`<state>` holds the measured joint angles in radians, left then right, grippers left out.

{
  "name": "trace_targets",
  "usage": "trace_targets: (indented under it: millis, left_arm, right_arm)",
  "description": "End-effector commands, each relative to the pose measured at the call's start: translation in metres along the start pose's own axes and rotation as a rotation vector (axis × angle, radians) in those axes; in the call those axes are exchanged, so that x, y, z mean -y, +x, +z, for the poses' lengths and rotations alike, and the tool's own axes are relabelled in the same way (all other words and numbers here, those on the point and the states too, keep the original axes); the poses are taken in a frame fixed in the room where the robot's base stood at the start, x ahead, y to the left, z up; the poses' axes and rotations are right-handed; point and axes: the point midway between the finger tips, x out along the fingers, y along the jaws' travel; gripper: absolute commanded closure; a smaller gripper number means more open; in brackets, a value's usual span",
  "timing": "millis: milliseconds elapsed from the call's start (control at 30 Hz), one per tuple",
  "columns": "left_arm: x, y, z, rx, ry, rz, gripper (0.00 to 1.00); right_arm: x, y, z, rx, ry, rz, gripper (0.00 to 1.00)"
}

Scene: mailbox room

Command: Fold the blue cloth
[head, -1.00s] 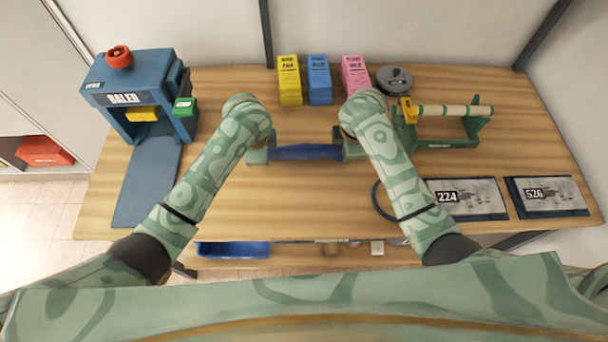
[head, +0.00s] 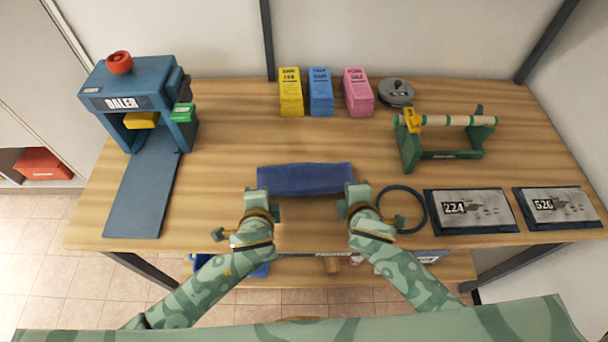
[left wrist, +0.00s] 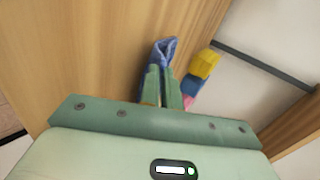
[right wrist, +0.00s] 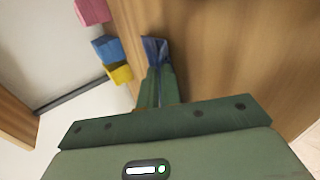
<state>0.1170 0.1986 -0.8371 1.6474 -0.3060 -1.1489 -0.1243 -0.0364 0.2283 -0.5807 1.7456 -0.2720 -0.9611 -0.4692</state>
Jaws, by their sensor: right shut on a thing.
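The blue cloth (head: 305,178) is a folded-looking wide strip near the middle of the table, its long side running left to right. My left gripper (head: 263,198) is at its near left corner, with its fingers close together on the cloth's edge; the cloth (left wrist: 165,48) shows past the fingers in the left wrist view. My right gripper (head: 351,196) is at the near right corner, shut on the cloth, which also shows past its fingers in the right wrist view (right wrist: 154,48). The cloth between the fingers is mostly hidden.
A blue baler (head: 135,105) with a ramp stands at the left. Yellow, blue and pink stacks (head: 320,92) stand at the back. A green roll stand (head: 445,140), a black ring (head: 402,209) and two numbered plates (head: 470,211) are at the right. The table's near edge lies just below my grippers.

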Motion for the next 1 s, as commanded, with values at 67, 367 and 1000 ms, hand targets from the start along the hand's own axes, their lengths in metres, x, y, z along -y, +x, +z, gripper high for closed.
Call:
trace_targets:
  millis: [67,367,1000]
  left_arm:
    - [0.000,0.000,0.000,0.001,0.000,0.000,0.82]
    - [0.000,0.000,0.000,0.001,0.000,0.001,0.60]
    - [0.031,-0.075,-0.002,-0.002,-0.004,0.001,0.60]
  right_arm:
    - [0.000,0.000,0.000,0.001,0.000,0.000,0.81]
    - [0.000,0.000,0.000,0.001,0.000,-0.001,0.60]
    - [-0.031,-0.075,0.001,0.000,0.002,-0.001,0.60]
